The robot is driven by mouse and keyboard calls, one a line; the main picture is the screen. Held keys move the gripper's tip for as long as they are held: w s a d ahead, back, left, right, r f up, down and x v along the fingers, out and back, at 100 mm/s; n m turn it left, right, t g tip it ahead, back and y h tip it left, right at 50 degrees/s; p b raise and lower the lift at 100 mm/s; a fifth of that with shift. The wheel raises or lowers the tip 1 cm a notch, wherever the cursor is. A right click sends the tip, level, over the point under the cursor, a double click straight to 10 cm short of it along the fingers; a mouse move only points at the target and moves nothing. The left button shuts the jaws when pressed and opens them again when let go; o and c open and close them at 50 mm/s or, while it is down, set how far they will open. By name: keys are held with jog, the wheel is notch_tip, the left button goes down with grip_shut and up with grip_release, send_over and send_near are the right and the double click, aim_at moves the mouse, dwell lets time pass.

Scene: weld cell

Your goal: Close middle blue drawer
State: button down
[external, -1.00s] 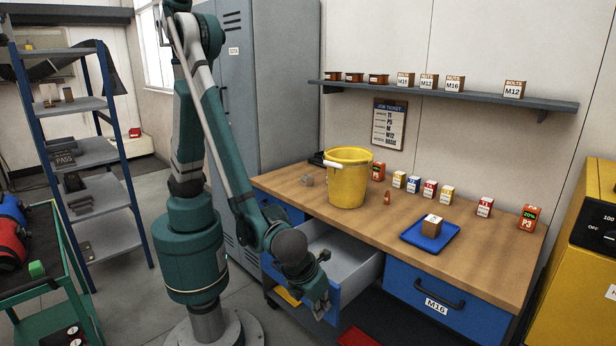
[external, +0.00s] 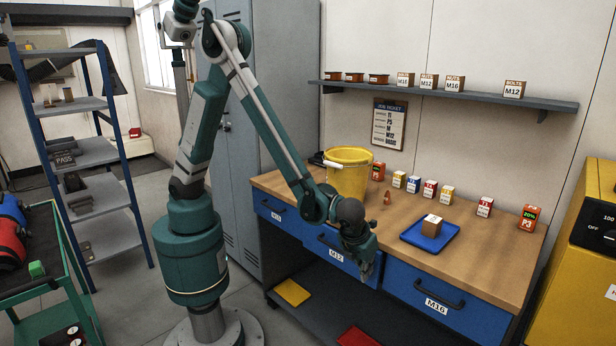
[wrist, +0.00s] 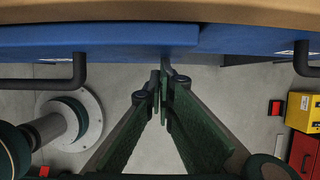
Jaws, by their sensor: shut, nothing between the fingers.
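The middle blue drawer (external: 318,244), labelled M12, sits in the workbench with its front about in line with the drawers on either side. In the wrist view its blue front (wrist: 90,42) stands very slightly proud of the neighbouring front. My gripper (external: 368,275) is at the right end of this drawer's front, pointing down. In the wrist view the fingers (wrist: 162,78) are together with nothing between them, at the drawer's edge. I cannot tell whether they touch it. The drawer's handle (wrist: 45,83) is left of the fingers.
The right drawer M16 (external: 425,285) and the left drawer (external: 275,213) are shut. The wooden bench top (external: 400,206) holds a yellow bucket (external: 349,175), a blue tray (external: 408,236) and several small boxes. The floor in front of the bench is clear.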

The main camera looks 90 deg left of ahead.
jog(key=shift+w+a, duration=1)
jog(key=shift+w, duration=0.05)
jog(key=shift+a+r, duration=0.1)
jog(key=s+d+r+p, duration=0.2)
jog(key=s+d+r, duration=0.3)
jog(key=r, duration=0.4)
jog(key=shift+s+d, duration=0.4)
jog(key=shift+d, duration=0.15)
jog(key=shift+r, duration=0.1)
